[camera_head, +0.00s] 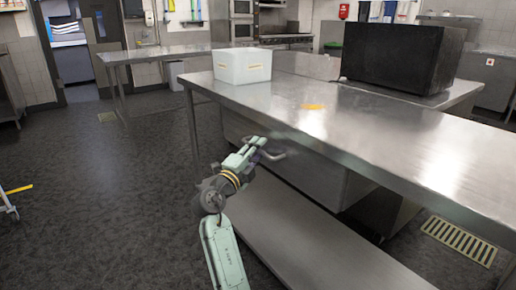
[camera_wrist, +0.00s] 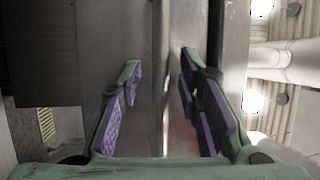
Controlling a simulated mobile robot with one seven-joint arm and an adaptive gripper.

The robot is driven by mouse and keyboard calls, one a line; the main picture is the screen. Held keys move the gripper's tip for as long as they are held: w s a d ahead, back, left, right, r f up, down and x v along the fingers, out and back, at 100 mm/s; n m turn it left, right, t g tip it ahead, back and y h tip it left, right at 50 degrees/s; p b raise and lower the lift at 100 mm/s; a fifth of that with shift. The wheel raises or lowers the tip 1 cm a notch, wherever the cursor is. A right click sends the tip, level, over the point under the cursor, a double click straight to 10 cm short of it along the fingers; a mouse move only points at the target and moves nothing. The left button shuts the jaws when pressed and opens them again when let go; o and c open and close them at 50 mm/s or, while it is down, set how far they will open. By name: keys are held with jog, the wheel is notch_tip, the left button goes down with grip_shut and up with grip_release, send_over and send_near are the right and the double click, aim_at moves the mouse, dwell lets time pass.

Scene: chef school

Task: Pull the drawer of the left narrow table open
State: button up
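A long narrow steel table (camera_head: 370,130) runs from the centre to the right in the head view. A steel drawer (camera_head: 310,172) hangs under its top and looks shut. My gripper (camera_head: 270,153) is at the drawer's front, just below the table edge. A curved grey piece at the fingertips may be the drawer handle or a finger; I cannot tell. In the wrist view my gripper (camera_wrist: 162,98) shows two purple-padded fingers spread apart, with a steel surface and a vertical edge ahead between them. No grip on a handle is visible.
A white bin (camera_head: 242,66) and a black box (camera_head: 402,58) stand on steel tabletops. A low steel shelf (camera_head: 300,240) lies below the drawer. Another steel table (camera_head: 160,53) stands at the back left. The dark floor (camera_head: 95,190) on the left is mostly clear.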

jog(key=shift+w, duration=0.1)
jog(key=shift+c, duration=0.2)
grip_shut()
dwell(0.7)
